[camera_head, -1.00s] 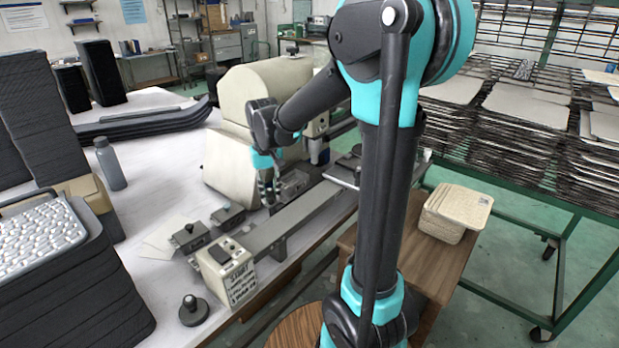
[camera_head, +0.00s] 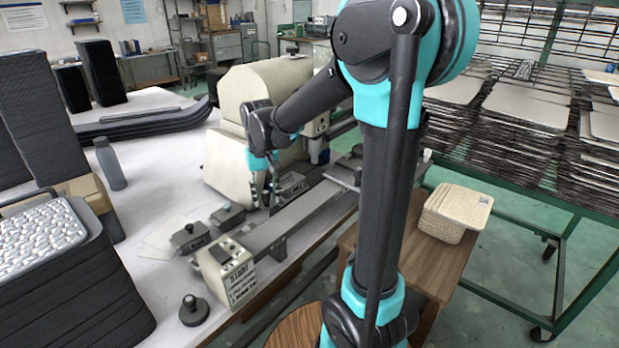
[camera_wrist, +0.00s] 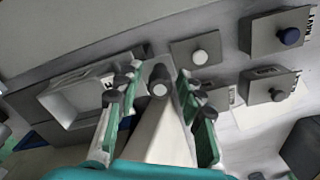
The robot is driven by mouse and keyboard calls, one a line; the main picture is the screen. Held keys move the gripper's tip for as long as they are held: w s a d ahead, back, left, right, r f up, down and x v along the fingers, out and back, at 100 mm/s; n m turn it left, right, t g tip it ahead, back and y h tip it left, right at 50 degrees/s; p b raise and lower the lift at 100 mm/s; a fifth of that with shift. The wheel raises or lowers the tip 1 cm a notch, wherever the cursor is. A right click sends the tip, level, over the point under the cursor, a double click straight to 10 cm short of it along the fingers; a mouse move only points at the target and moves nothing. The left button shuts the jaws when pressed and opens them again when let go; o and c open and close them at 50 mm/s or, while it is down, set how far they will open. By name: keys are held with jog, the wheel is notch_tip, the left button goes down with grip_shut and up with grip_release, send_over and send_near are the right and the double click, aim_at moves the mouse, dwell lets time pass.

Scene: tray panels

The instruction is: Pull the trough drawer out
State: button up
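A low grey box with a pale recess (camera_wrist: 75,98), which looks like the trough drawer, lies left of my gripper in the wrist view. In the head view a grey box (camera_head: 291,184) stands at the foot of the cream machine, just right of my gripper (camera_head: 263,192). In the wrist view my gripper (camera_wrist: 155,112) has its two green-and-black fingers well apart. A dark round knob with a pale end (camera_wrist: 159,87) shows between them, with neither finger visibly touching it. Whether the knob joins the box is unclear.
The cream machine (camera_head: 228,170) stands close behind my gripper. A long grey rail (camera_head: 290,222) runs in front, ending at a labelled control box (camera_head: 226,270). Small knobbed boxes (camera_head: 190,236) and a grey bottle (camera_head: 110,165) stand to the left.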

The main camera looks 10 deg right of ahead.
jog(key=shift+r, duration=3.5)
jog(key=shift+s, duration=0.1)
